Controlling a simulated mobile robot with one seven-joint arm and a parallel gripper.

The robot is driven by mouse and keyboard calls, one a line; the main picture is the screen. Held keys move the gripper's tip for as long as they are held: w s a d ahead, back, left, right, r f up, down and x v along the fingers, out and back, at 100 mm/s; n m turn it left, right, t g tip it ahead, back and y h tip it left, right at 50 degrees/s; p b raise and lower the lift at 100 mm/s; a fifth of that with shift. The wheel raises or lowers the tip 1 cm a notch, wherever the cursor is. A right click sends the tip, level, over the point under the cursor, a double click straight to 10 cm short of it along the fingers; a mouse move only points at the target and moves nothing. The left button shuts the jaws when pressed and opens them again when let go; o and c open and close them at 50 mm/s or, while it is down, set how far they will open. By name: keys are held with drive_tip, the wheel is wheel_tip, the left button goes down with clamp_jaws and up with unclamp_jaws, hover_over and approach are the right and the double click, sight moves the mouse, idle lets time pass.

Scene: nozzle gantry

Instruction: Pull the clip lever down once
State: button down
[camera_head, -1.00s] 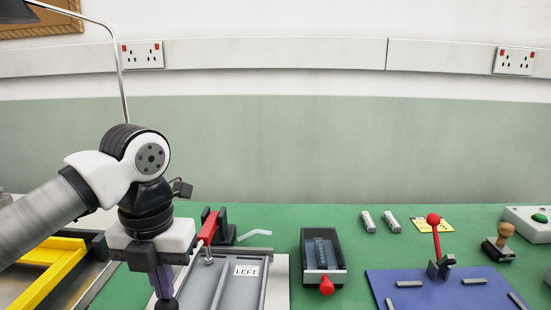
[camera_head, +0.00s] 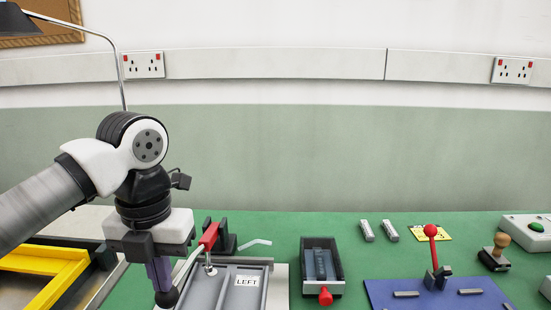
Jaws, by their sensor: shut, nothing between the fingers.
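A lever with a red grip (camera_head: 209,237) stands at the back of a grey panel (camera_head: 226,292) with a label reading LEFT. It looks like the clip lever, with a dark bracket behind it. My gripper (camera_head: 166,297) points down just left of the lever, over the panel's left edge. Its purple fingers are shut with nothing seen between them. A dark rounded tip shows at the bottom. I cannot tell whether the fingers touch the lever.
A dark tray with a red knob (camera_head: 325,297) stands right of the panel. A red-ball lever (camera_head: 431,231) rises from a blue plate (camera_head: 381,291). A wooden-handled stamp (camera_head: 501,242) and a green-button box (camera_head: 537,227) stand far right. A yellow frame (camera_head: 48,283) lies left.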

wheel_tip(320, 180, up, 12)
drive_tip(key=p, duration=0.8)
drive_tip(key=shift+f, duration=0.15)
